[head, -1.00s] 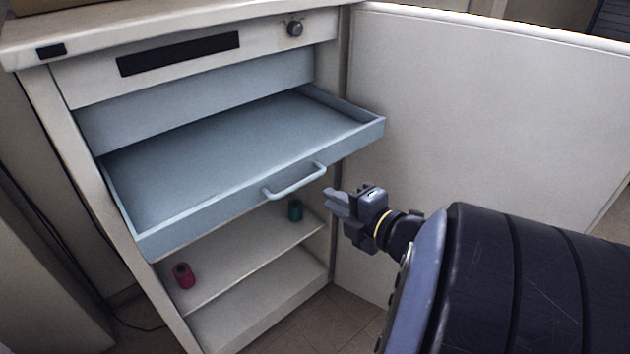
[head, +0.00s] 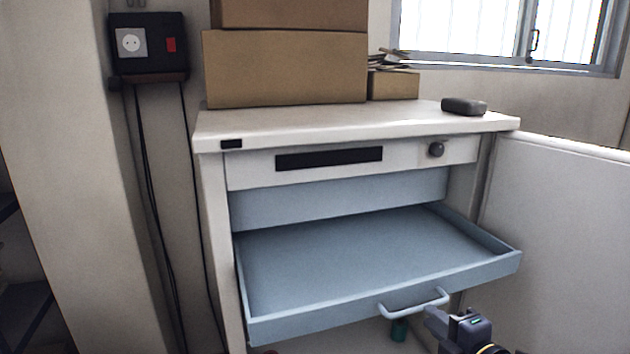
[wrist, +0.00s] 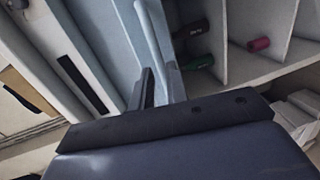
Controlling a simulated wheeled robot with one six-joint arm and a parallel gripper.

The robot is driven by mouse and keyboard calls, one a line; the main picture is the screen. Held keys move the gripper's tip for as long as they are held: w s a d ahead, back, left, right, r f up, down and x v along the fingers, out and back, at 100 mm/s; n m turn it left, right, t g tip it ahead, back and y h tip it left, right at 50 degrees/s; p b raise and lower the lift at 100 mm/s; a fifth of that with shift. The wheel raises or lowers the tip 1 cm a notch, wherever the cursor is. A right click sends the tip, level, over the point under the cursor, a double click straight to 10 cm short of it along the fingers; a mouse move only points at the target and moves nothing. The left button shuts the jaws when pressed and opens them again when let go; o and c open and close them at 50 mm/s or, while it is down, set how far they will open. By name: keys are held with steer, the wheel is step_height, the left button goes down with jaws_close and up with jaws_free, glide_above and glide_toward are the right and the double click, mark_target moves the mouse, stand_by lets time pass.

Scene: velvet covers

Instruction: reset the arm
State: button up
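My gripper (head: 430,316) is at the bottom right of the head view, just below and right of the drawer handle (head: 413,303). The pale blue drawer (head: 365,260) is pulled out and empty. Most of my arm is outside the head view.
A white cabinet (head: 330,122) carries cardboard boxes (head: 285,68) and a dark grey object (head: 464,106). A white panel (head: 565,220) stands at right.

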mark_target(420, 307)
steer(key=shift+x, duration=2.55)
steer(key=shift+r, duration=0.1)
